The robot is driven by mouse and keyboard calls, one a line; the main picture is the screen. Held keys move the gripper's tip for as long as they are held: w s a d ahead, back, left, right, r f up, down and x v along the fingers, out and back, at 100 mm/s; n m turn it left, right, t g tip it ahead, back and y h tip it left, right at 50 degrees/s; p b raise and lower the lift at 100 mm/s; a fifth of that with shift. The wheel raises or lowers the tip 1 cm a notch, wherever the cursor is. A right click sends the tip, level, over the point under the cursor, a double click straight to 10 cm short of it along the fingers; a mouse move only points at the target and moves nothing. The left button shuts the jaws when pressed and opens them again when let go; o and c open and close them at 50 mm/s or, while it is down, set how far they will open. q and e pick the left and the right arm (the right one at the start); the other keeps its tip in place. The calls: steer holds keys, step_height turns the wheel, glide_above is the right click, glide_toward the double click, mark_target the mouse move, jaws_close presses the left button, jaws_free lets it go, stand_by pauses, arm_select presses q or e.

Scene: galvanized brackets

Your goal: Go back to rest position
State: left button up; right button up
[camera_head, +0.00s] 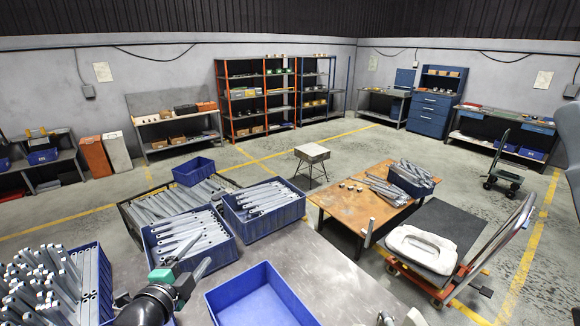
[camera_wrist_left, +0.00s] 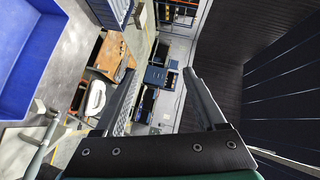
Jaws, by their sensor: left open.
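My left gripper (camera_head: 190,273) is at the lower left of the head view, above the metal worktable (camera_head: 335,270), with its dark arm and a green part behind it. In the left wrist view its two fingers (camera_wrist_left: 163,98) stand wide apart with nothing between them. Blue bins of galvanized brackets (camera_head: 180,232) lie just behind it, and a larger heap of brackets (camera_head: 40,285) fills a bin to its left. An empty blue bin (camera_head: 258,303) is to its right. My right gripper is not in view.
An orange-topped table (camera_head: 345,197) with a bin of grey parts stands beyond the worktable. A cart (camera_head: 425,250) with a white part is at the right. The worktable top right of the empty bin is mostly clear. Shelving (camera_head: 270,95) lines the back wall.

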arm_select(q)
steer(key=s+d+r+n+t+h, duration=0.1)
steer(key=s+d+r+t, duration=0.1)
steer(key=r, duration=0.5)
steer(key=s+d+r+n+t, duration=0.1)
steer(key=s+d+r+t, duration=0.15)
steer(key=r, duration=0.55)
steer(key=s+d+r+n+t+h, duration=0.1)
steer(key=s+d+r, duration=0.1)
steer(key=r, duration=0.5)
steer(key=s+a+r+n+t+y, duration=0.2)
steer(key=s+r+n+t, duration=0.4)
steer(key=s+r+n, duration=0.6)
steer(key=s+r, duration=0.2)
steer(key=s, duration=0.3)
steer(key=shift+r+n, duration=0.35)
steer(key=shift+n, duration=0.05)
